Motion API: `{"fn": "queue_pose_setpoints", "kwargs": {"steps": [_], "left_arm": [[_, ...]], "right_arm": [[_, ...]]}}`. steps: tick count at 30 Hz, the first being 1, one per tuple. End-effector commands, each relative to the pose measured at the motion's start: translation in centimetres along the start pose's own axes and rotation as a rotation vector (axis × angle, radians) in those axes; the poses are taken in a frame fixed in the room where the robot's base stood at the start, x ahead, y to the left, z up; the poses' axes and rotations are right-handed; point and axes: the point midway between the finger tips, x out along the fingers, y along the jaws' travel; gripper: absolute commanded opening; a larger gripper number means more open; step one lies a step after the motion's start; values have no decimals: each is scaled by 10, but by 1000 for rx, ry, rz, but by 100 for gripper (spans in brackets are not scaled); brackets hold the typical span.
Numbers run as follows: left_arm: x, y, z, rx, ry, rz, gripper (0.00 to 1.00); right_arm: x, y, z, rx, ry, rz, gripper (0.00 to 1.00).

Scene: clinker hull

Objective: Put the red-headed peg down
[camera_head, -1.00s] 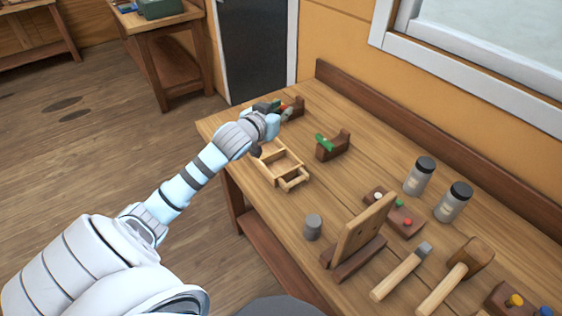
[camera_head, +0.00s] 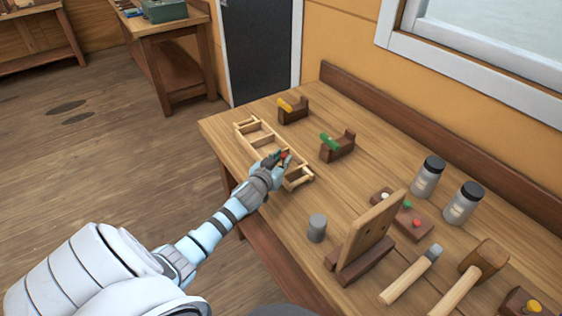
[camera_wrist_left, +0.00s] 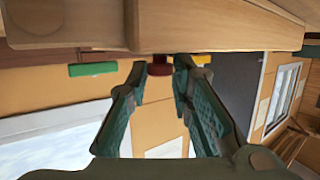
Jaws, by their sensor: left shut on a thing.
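The red-headed peg (camera_head: 284,155) is in my left gripper (camera_head: 281,160), at the near right part of a pale wooden divided tray (camera_head: 243,128). In the left wrist view the red head (camera_wrist_left: 159,66) shows between the two green fingertips (camera_wrist_left: 160,78), close to a pale wooden edge (camera_wrist_left: 215,28). The peg's shaft is mostly hidden, and I cannot tell whether it touches the tray. My right gripper is not in view.
Behind the tray stand brown blocks with a yellow piece (camera_head: 293,104) and a green piece (camera_head: 329,142). A grey cylinder (camera_head: 317,228), an upright board (camera_head: 368,232), a rack with coloured knobs (camera_head: 412,230), jars (camera_head: 428,176) and mallets (camera_head: 467,272) fill the right side.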

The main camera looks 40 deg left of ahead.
Motion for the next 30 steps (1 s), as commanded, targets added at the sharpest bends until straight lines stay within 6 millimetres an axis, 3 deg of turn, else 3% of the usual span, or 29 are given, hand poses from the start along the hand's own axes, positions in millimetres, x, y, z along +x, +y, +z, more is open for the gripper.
{"fn": "queue_pose_setpoints", "kwargs": {"steps": [5,6,9,20,26,30], "left_arm": [[0,0,1,0,0,0,11],[0,0,1,1,-1,0,25],[0,0,0,1,0,0,41],[-3,0,-2,2,-1,0,41],[-36,0,-2,5,-1,1,41],[-73,0,-2,5,-2,2,41]], "right_arm": [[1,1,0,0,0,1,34],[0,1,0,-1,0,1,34],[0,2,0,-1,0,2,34],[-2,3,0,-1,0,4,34],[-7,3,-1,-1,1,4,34],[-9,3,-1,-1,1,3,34]]}}
